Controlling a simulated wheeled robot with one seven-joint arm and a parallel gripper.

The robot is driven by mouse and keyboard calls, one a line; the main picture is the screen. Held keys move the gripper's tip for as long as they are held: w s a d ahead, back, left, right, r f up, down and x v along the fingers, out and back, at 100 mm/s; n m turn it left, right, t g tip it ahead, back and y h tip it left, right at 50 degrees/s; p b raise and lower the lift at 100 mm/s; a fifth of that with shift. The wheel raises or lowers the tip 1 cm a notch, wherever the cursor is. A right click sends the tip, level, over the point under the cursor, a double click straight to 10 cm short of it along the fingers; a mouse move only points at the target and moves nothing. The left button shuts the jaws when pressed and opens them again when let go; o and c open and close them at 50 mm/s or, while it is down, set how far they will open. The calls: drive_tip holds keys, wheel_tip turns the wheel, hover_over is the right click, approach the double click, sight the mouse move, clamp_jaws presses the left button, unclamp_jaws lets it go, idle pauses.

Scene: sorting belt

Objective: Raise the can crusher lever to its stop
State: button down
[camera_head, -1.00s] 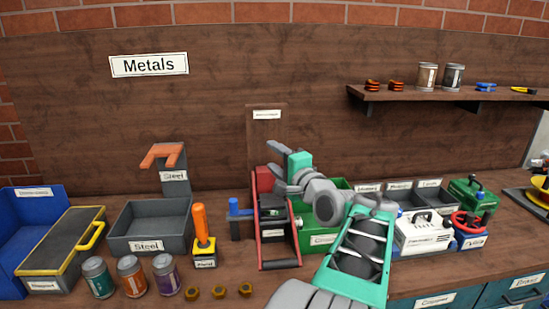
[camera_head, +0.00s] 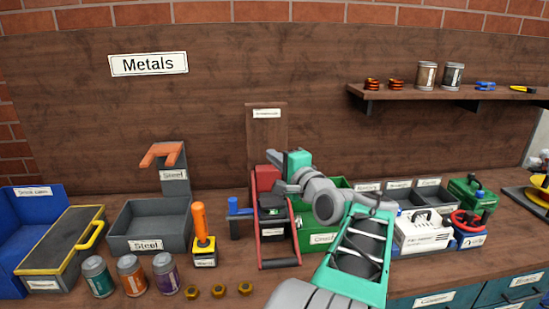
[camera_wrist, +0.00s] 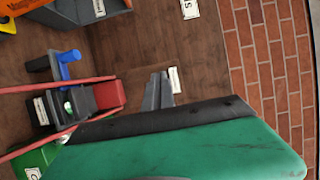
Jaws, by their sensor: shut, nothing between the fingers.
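The can crusher has a red block (camera_head: 267,178) and a black body (camera_head: 272,204), mounted at a labelled wooden upright (camera_head: 266,127). Its lever is a red two-armed frame ending in a dark crossbar (camera_head: 280,264), which hangs low in front near the bench. In the wrist view the red lever arms (camera_wrist: 70,86) run to the left edge. My gripper (camera_head: 272,157) is shut and empty, just above the red block and well above the crossbar. Its grey fingers also show in the wrist view (camera_wrist: 158,92), beside the red block and apart from the lever's handle end.
A blue-handled part (camera_head: 234,206) stands left of the crusher, and an orange-handled tool (camera_head: 200,222) beyond it. A green bin (camera_head: 306,236) is close on the right, partly behind my arm. Several cans and brass nuts (camera_head: 218,292) line the front left bench. A shelf (camera_head: 440,94) is upper right.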

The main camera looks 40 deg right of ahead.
drive_tip(key=c, duration=2.1)
unclamp_jaws()
drive_tip(key=shift+c, duration=0.2)
drive_tip(key=o, duration=1)
drive_tip(key=shift+s, duration=0.1)
drive_tip(key=b+v, duration=0.1)
drive_tip(key=v, duration=0.6)
drive_tip(key=shift+s+a, duration=0.1)
drive_tip(key=shift+s, duration=0.25)
drive_tip(key=shift+c, duration=0.3)
